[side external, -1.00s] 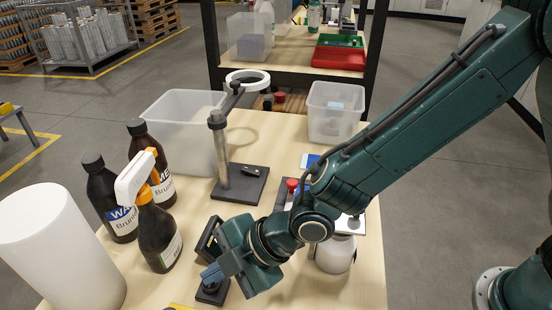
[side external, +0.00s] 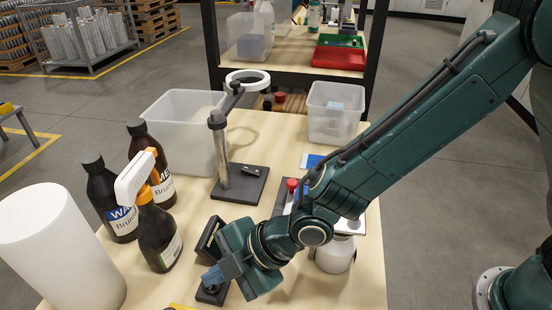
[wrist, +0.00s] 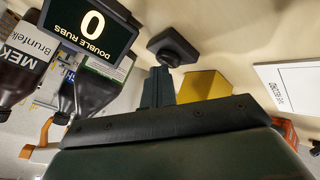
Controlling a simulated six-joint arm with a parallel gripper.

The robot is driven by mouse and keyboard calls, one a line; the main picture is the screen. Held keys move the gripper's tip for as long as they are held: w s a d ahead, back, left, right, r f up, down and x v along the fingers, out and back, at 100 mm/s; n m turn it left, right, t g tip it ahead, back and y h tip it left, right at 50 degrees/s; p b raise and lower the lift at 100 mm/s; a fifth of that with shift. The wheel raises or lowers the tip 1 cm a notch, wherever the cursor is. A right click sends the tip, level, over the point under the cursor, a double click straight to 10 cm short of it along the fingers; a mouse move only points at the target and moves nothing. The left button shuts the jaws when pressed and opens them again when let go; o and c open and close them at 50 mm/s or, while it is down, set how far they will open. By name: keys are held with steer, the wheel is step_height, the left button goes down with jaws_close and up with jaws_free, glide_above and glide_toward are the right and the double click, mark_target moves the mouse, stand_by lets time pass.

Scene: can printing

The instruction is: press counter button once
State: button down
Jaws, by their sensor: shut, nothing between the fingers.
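The counter's black display (wrist: 90,22) reads "0" with "DOUBLE RUBS" under it in the wrist view; in the side view it shows edge-on (side external: 208,238) beside my gripper. The counter button's black square base (wrist: 172,45) lies just beyond my fingertips in the wrist view. In the side view the base (side external: 212,295) is on the table under the fingers, which hide its top. My gripper (side external: 212,279) is shut and empty, pointing down, with its fingertips at or just above the button. I cannot tell whether they touch. The closed fingers also show in the wrist view (wrist: 158,76).
Brown bottles (side external: 112,205) and a spray bottle (side external: 158,235) stand left of the counter, with a white cylinder (side external: 55,250) farther left. A stand with a ring lamp (side external: 240,184) is behind. A yellow object (wrist: 205,86) lies near the button. A white jar (side external: 336,256) stands right, beneath my arm.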

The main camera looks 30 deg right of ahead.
stand_by(0.6)
steer(key=shift+r, duration=1.25)
steer(key=shift+r, duration=0.15)
step_height(320, 180, up, 5)
steer(key=shift+f, duration=0.15)
stand_by(0.7)
